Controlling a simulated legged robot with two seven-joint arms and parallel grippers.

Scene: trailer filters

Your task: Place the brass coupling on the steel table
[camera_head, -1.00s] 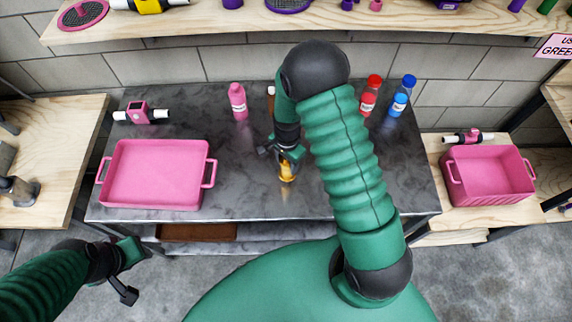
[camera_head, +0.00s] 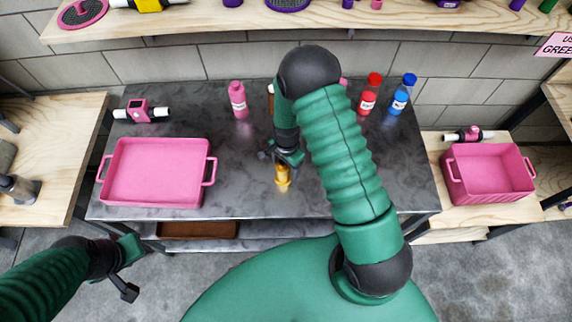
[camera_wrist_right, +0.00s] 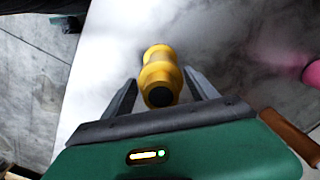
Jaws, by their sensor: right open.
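The brass coupling (camera_head: 282,175) is a small yellow-gold cylinder on the dark steel table (camera_head: 250,205), right of the pink tray. In the right wrist view the coupling (camera_wrist_right: 161,75) lies between and just beyond the two grey fingers of my right gripper (camera_wrist_right: 160,92). The fingers are open, with a gap on each side of it. In the head view my right gripper (camera_head: 284,158) is just above and behind the coupling. My left gripper (camera_head: 128,268) hangs at the lower left, away from the table; its jaw state is unclear.
A pink tray (camera_head: 156,198) fills the table's left part, with a pink-and-white fitting (camera_head: 141,111) behind it. Pink (camera_head: 238,100), red (camera_head: 368,95) and blue (camera_head: 402,95) bottles stand at the back. A pink bin (camera_head: 488,190) is on the right wooden table.

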